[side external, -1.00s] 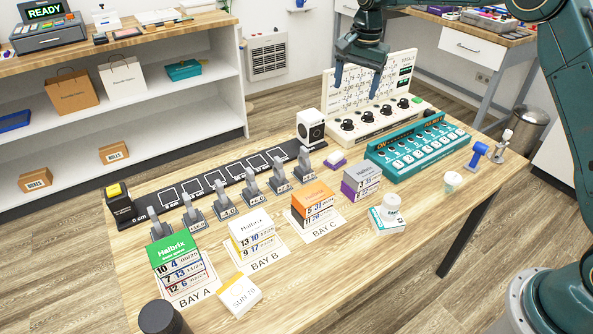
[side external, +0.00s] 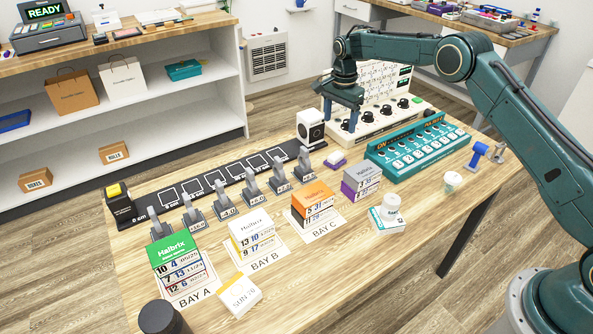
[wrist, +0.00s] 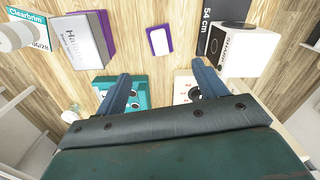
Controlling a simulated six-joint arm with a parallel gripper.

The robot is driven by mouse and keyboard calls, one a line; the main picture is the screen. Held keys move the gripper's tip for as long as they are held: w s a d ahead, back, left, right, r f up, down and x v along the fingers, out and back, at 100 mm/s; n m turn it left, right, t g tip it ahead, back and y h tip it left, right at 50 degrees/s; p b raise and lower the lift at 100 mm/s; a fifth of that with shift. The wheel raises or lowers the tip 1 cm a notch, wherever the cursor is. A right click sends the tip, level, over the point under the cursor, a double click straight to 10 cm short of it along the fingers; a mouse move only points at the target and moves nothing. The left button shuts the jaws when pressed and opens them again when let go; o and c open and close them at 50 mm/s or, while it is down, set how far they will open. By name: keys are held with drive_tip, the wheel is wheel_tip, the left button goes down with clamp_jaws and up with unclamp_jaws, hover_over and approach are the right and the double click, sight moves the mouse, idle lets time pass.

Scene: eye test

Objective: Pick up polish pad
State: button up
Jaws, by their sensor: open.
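The polish pad (side external: 336,159), a small flat pad with a white top and purple edge, lies on the wooden table between the white speaker-like block and the grey-and-purple box stack. It also shows in the wrist view (wrist: 160,41), at top centre, ahead of the fingertips. My gripper (side external: 340,117) is open and empty, above and behind the pad, in front of the cream knob panel. In the wrist view its two blue fingers (wrist: 160,68) stand apart, with the pad beyond them and not touching.
The white block (side external: 311,129) stands left of the pad, and the grey-and-purple boxes (side external: 362,181) stand to its right. The teal console (side external: 418,146) and cream knob panel (side external: 378,113) are behind. Bare table surrounds the pad.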

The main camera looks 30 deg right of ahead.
sight(336, 155)
drive_tip(key=shift+f, duration=6.7)
drive_tip(key=c, duration=1.1)
